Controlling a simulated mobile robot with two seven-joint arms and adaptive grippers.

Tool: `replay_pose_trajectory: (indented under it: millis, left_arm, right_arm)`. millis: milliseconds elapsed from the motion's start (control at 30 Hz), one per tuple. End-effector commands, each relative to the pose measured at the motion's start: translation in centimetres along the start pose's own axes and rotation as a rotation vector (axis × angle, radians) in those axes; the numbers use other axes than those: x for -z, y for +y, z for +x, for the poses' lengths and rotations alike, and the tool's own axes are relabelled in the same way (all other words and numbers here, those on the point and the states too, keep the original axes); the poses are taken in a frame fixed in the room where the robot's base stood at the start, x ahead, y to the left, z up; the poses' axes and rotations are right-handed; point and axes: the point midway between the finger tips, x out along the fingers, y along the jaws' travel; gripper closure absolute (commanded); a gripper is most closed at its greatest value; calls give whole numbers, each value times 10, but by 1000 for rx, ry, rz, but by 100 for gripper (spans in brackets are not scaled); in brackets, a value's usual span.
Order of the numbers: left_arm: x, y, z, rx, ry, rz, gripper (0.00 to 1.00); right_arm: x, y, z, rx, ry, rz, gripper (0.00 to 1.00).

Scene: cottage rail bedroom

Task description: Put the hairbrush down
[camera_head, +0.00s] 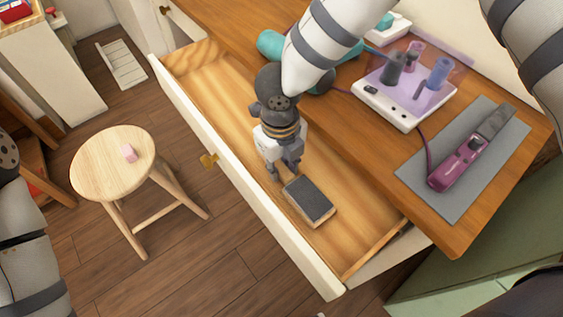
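The hairbrush (309,200), a block with a dark grey rectangular face and a light wooden edge, shows in the open drawer (222,102). Its dark face points up; I see no handle clearly. I cannot tell if the brush touches the drawer floor. My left gripper is out of view; only part of my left arm shows at the left edge.
The desktop (530,160) above the drawer holds a teal hair dryer (270,45), a white organizer (388,104) with bottles, and a purple styling tool (459,163) on a grey mat (416,172).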

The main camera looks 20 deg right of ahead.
Motion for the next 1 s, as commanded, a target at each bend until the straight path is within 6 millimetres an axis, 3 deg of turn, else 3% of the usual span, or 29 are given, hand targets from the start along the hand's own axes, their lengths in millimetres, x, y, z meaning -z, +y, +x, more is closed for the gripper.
replay_pose_trajectory:
  millis: [33, 100, 433, 800, 1000]
  left_arm:
    - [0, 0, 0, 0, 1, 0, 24]
    - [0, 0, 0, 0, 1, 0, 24]
    - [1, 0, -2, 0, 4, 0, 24]
    - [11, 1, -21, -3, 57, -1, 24]
    - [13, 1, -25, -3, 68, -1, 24]
  right_arm:
    - [0, 0, -1, 0, -1, 0, 68]
    - [0, 0, -1, 0, -1, 0, 57]
    - [-1, 0, -7, 1, -3, -1, 57]
    - [-2, -1, -105, 1, -10, 1, 57]
    - [0, -1, -131, 1, -3, 0, 57]
